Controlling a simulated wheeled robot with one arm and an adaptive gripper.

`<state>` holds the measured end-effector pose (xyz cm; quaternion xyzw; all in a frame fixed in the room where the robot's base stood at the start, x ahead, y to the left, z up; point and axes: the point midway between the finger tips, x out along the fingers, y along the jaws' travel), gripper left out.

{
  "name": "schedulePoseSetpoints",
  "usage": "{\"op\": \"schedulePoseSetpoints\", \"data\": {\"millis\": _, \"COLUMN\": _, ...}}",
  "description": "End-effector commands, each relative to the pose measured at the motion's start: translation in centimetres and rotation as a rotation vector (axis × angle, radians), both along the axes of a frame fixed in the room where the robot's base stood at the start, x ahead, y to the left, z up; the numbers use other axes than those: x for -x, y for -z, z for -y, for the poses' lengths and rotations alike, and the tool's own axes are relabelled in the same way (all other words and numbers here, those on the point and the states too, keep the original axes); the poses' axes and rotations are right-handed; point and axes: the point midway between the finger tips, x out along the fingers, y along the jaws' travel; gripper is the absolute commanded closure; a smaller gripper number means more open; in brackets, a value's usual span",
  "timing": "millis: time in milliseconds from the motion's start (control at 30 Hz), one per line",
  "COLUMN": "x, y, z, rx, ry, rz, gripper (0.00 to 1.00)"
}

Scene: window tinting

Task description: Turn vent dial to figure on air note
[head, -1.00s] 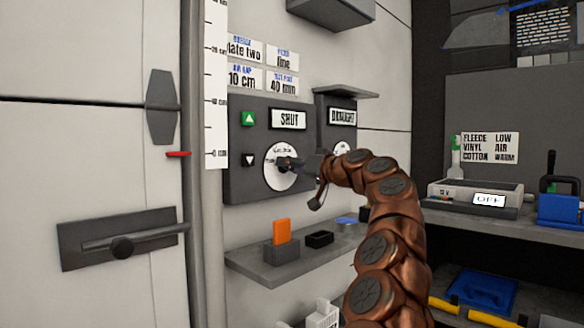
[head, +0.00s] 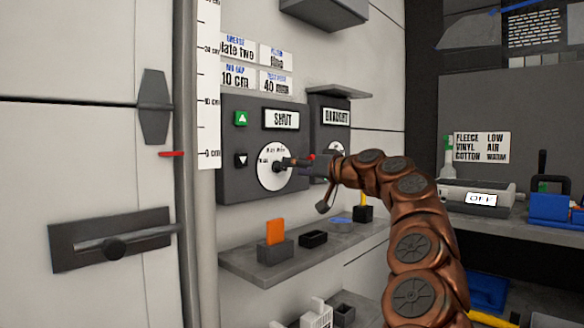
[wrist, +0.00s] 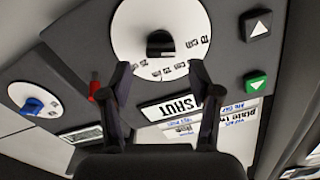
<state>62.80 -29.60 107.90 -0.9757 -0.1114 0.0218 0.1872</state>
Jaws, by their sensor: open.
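A round white dial (head: 268,178) with a black knob (head: 278,166) is on a dark grey wall panel, under a display reading SHUT (head: 282,118). The wrist view shows the dial (wrist: 140,20) upside down, with cm figures near its edge and the knob (wrist: 160,44) in its middle. My gripper (wrist: 160,70) is open, its fingers apart on either side in line with the knob. Whether they touch it I cannot tell. In the head view my gripper (head: 292,162) is in front of the dial's right part. Notes above include one reading 10 cm (head: 237,79); its blue heading is small.
Up (head: 241,118) and down (head: 241,160) buttons sit left of the dial. A small red piece (wrist: 95,88) is near one finger. A shelf (head: 262,268) holds small items below.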

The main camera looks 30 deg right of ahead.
Motion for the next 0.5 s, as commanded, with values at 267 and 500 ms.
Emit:
{"op": "schedulePoseSetpoints", "data": {"millis": 267, "x": 2.5, "y": -0.1, "z": 0.6, "rx": 0.0, "ry": 0.001, "rz": 0.003, "gripper": 0.38}}
{"op": "schedulePoseSetpoints", "data": {"millis": 500, "x": 5.0, "y": -0.1, "z": 1.1, "rx": 0.001, "ry": 0.0, "rz": 0.003, "gripper": 0.38}}
